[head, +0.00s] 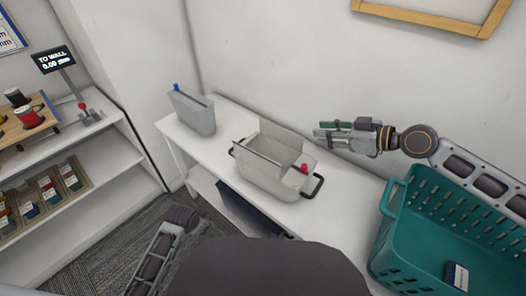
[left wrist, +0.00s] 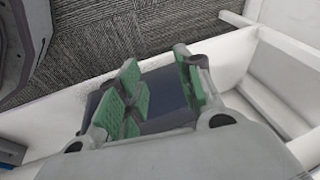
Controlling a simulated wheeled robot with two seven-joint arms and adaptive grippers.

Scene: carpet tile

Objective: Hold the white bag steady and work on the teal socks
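The white bag (head: 268,187) stands upright and open-topped on the white table, with a dark handle at each end and raised flaps. I cannot make out any teal socks. My right gripper (head: 318,133) is above the table, right of and behind the bag, apart from it. Its green-padded fingers point left, seen side-on, so their gap is unclear. My left gripper shows in the left wrist view (left wrist: 157,60), its green-padded fingers apart with nothing between them. In the head view only part of my left arm shows at the bottom left, away from the bag.
A teal basket (head: 386,238) stands at the right with a small dark blue-and-white item (head: 457,276) inside. A small red thing (head: 304,168) is at the bag's right end. A grey upright container (head: 193,113) stands at the table's left end. Shelves (head: 115,160) stand at left.

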